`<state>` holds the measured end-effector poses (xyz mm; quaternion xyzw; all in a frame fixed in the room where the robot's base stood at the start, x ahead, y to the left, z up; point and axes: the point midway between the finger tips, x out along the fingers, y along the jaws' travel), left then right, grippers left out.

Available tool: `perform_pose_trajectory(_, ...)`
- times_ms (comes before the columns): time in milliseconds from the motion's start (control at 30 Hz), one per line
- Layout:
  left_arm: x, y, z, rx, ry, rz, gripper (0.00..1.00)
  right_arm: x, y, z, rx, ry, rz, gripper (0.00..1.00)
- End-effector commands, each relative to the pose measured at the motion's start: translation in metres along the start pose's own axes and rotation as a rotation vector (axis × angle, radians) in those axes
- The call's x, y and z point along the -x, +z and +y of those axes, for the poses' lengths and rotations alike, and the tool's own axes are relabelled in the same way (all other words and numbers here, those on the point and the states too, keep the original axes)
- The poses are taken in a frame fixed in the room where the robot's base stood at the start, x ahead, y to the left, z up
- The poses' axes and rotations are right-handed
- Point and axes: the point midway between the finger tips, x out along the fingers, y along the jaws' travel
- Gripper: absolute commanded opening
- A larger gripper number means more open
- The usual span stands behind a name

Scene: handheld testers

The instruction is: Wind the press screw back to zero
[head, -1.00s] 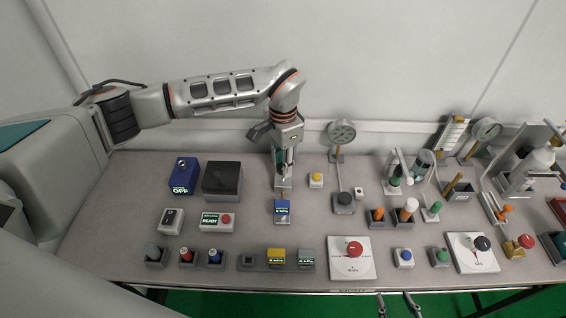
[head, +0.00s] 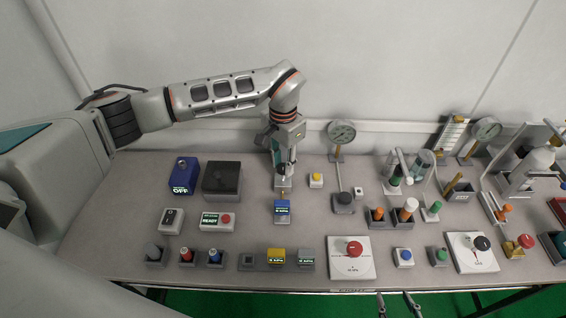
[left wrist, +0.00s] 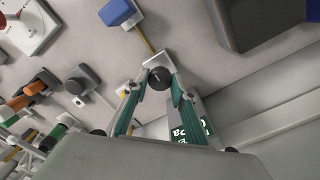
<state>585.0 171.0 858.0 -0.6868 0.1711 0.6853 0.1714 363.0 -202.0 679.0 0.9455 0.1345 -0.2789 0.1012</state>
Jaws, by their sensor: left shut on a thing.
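My left gripper (head: 284,170) points down over the press at the back of the table. In the left wrist view its fingers (left wrist: 160,82) are shut around a round black knob (left wrist: 160,76), apparently the press screw's. The grey press body (head: 283,184) is mostly hidden under the gripper. Its grey end (left wrist: 157,61) shows beyond the knob, and a brass tube runs to a blue gauge block (head: 282,212) with a lit display too small to read. My right gripper (head: 398,302) shows at the bottom edge, off the table's front, with its fingers apart and empty.
A dark box (head: 222,180) and a blue OFF unit (head: 183,176) stand left of the press. A yellow button (head: 316,180) and a dial gauge (head: 341,134) stand close on its right. More testers crowd the right. The wall is close behind.

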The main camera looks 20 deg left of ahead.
Motion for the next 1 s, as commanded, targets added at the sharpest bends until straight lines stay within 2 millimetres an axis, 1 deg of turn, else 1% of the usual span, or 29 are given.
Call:
perform_pose_trajectory(33,-0.004,0.003,0.002,-0.001,0.003,-0.009,0.04,0.000,0.000,0.000,0.000,0.000,0.000,0.40)
perform_pose_trajectory(67,-0.004,0.003,0.002,-0.001,0.003,-0.009,0.28,0.000,0.000,0.000,0.000,0.000,0.000,0.40)
perform_pose_trajectory(100,-0.004,0.003,0.002,-0.001,0.003,-0.009,0.38,0.000,0.000,0.000,0.000,0.000,0.000,0.40)
perform_pose_trajectory(133,-0.004,0.003,0.002,-0.001,0.003,-0.008,0.42,0.000,0.000,0.000,0.000,0.000,0.000,0.40)
perform_pose_trajectory(467,-0.001,0.001,0.001,-0.001,0.001,-0.003,0.42,0.000,0.001,0.001,0.003,0.001,-0.002,0.40)
perform_pose_trajectory(567,0.005,0.000,0.000,-0.002,0.001,-0.001,0.42,0.000,0.001,0.001,0.002,0.001,-0.002,0.40)
perform_pose_trajectory(667,0.019,0.000,0.000,-0.002,0.000,0.001,0.42,0.000,0.001,0.001,0.001,0.000,-0.002,0.40)
perform_pose_trajectory(1000,0.086,0.000,0.000,-0.001,-0.001,0.000,0.42,0.000,0.000,0.000,0.000,0.000,-0.001,0.40)
